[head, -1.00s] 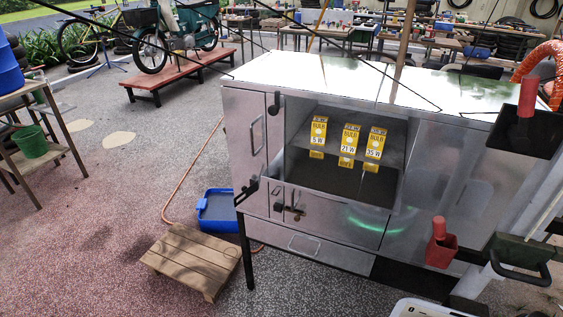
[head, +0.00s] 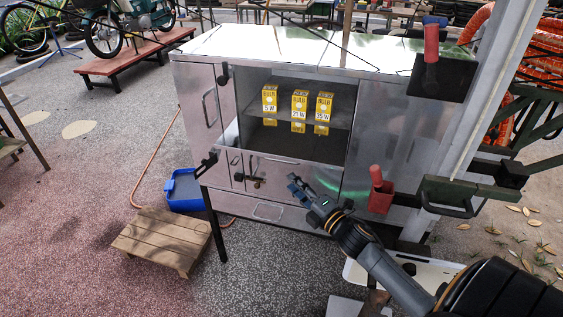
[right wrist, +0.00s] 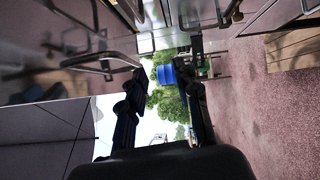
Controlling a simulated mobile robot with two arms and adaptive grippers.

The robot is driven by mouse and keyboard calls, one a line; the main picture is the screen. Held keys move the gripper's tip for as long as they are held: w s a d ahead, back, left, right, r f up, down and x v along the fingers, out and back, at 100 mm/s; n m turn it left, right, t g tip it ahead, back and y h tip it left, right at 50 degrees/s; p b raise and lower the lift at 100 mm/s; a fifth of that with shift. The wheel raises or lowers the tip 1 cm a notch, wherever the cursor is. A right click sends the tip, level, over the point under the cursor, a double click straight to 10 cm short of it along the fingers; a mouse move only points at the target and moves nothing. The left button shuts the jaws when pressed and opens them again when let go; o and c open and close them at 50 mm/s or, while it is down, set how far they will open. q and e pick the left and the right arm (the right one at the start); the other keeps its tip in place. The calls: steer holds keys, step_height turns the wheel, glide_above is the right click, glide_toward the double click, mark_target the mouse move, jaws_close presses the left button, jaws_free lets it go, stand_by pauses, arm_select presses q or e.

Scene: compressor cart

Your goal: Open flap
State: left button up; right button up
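The metal cabinet (head: 395,120) has an open compartment with a shelf. Below the opening is a front panel (head: 310,178) with a thin bar handle (head: 281,160) near its top edge and a dark latch (head: 254,181) at its left. I cannot tell for sure which panel is the flap; this one looks closed. My right gripper (head: 299,186) is in front of this panel, to the right of the latch. In the right wrist view its fingers (right wrist: 162,92) are apart with nothing between them. A bar handle (right wrist: 88,62) shows left of the fingers there. My left gripper is not in view.
Yellow bulb boxes (head: 300,103) stand on the shelf. A red holder (head: 380,197) is on the cabinet's front, right of the gripper. A wooden pallet stool (head: 160,238) and a blue bin (head: 185,188) stand at the lower left.

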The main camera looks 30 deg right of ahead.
mark_target(284, 145)
steer(key=w+r+n+y, duration=0.1)
steer(key=w+n+y, duration=0.1)
steer(key=n, duration=0.1)
steer(key=w+r+n+y, duration=0.2)
steer(key=w, duration=0.1)
steer(key=w+a+r+n+y, duration=0.1)
steer(key=w+n+y, duration=0.1)
steer(key=n, duration=0.1)
steer(key=shift+w+r+n, duration=0.15)
steer(key=shift+r+n, duration=0.15)
steer(key=shift+r, duration=0.1)
steer(key=shift+d, duration=0.1)
jaws_close()
